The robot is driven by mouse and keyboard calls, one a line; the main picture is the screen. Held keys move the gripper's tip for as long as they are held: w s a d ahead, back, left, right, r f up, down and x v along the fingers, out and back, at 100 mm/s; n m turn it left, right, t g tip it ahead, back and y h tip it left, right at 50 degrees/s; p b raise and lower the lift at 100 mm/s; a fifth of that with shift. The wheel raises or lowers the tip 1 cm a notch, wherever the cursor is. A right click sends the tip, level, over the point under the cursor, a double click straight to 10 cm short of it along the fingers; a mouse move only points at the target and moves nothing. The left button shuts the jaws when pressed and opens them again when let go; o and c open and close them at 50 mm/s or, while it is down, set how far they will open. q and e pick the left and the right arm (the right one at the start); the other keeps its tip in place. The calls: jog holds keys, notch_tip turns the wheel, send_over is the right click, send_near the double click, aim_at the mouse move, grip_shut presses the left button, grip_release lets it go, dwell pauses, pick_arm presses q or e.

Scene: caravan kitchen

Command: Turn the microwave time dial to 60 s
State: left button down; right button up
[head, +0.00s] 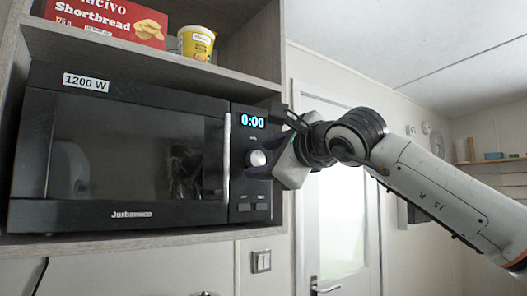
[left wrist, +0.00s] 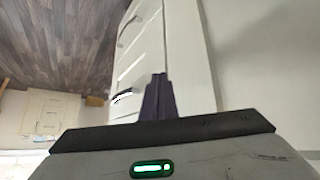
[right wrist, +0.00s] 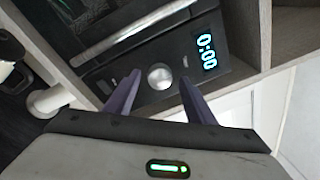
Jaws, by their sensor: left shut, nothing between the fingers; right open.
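The black microwave (head: 120,150) stands in a wooden shelf at the left of the head view. Its display (head: 252,121) reads 0:00. The silver round time dial (head: 258,158) sits below the display; it also shows in the right wrist view (right wrist: 160,76). My right gripper (right wrist: 157,88) is open in front of the panel, with the dial seen between its two fingers, which do not appear to touch it. In the head view the right gripper (head: 268,158) is beside the dial. My left gripper (left wrist: 158,78) is shut and empty, away from the microwave.
A silver door handle (head: 226,158) runs upright just left of the dial. Two buttons (head: 252,206) sit below it. A shortbread box (head: 110,20) and a yellow tub (head: 196,43) stand on the shelf above. A white door (head: 340,215) is at the right.

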jog(key=c, duration=1)
jog(key=shift+c, duration=0.2)
jog(key=shift+f+m, duration=0.1)
jog(key=shift+m, duration=0.2)
jog(key=shift+m+b, duration=0.8)
jog(key=m+b, duration=0.1)
jog(key=m, duration=0.1)
jog(key=shift+m+g, duration=0.3)
jog(key=shift+g, duration=0.1)
jog(key=m, duration=0.3)
jog(key=shift+r, duration=0.2)
jog(key=shift+w+r+m+g+b, duration=0.1)
jog(key=shift+m+g+b, duration=0.3)
jog(key=shift+m, duration=1.1)
